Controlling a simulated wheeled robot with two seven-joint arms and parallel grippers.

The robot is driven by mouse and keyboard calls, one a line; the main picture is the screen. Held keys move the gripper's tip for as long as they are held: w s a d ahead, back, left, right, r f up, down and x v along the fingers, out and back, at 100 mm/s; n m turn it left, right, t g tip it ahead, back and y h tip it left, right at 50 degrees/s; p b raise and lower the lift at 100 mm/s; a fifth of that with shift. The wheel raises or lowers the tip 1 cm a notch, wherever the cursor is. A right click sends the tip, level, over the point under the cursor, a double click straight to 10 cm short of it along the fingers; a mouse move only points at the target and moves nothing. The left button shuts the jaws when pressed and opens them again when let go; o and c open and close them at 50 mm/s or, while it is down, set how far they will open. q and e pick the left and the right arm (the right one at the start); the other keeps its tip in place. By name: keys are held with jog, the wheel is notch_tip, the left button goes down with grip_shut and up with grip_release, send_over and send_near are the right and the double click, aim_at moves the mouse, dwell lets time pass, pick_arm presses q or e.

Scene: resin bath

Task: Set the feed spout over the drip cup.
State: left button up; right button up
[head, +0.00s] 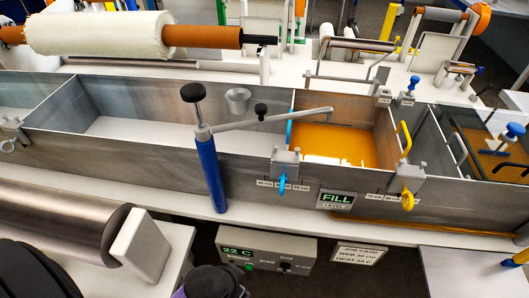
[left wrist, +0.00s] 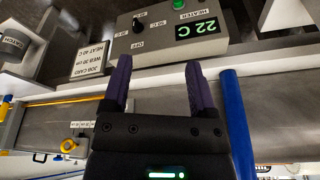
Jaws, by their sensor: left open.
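The feed spout (head: 268,119) is a thin grey arm reaching right from the top of a blue post (head: 209,172). Its bent tip is above the orange resin compartment, and a small black knob (head: 261,109) stands on the arm. My left gripper (left wrist: 158,82) has purple fingers, spread and empty, in front of the heater box. The blue post (left wrist: 236,120) stands beside its right finger in the left wrist view. In the head view only part of it shows at the bottom edge.
The steel bath wall (head: 120,145) runs across the view, with blue and yellow clamps on it. The heater box (head: 265,250), reading 22 C, sits below the bath. A grey roller (head: 60,215) lies at lower left. A white roll (head: 100,34) is behind.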

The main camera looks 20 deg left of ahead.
pick_arm(q)
notch_tip(320, 180, up, 6)
jog(key=w+t+p, duration=0.1)
jog(key=w+t, duration=0.1)
jog(key=w, duration=0.1)
jog(key=t+h, duration=0.2)
jog(key=t, duration=1.1)
send_near(264, 106)
jog(key=w, duration=0.2)
jog(key=shift+n, duration=0.4)
jog(key=w, duration=0.8)
jog(key=shift+w+d+f, duration=0.2)
jog(key=shift+d+f, duration=0.1)
jog(key=shift+d, duration=0.05)
jog(key=shift+w+b, duration=0.3)
jog(key=shift+w, duration=0.25)
pick_arm(e)
jog(key=shift+r, duration=0.6)
pick_arm(q)
jog(key=shift+c, duration=0.2)
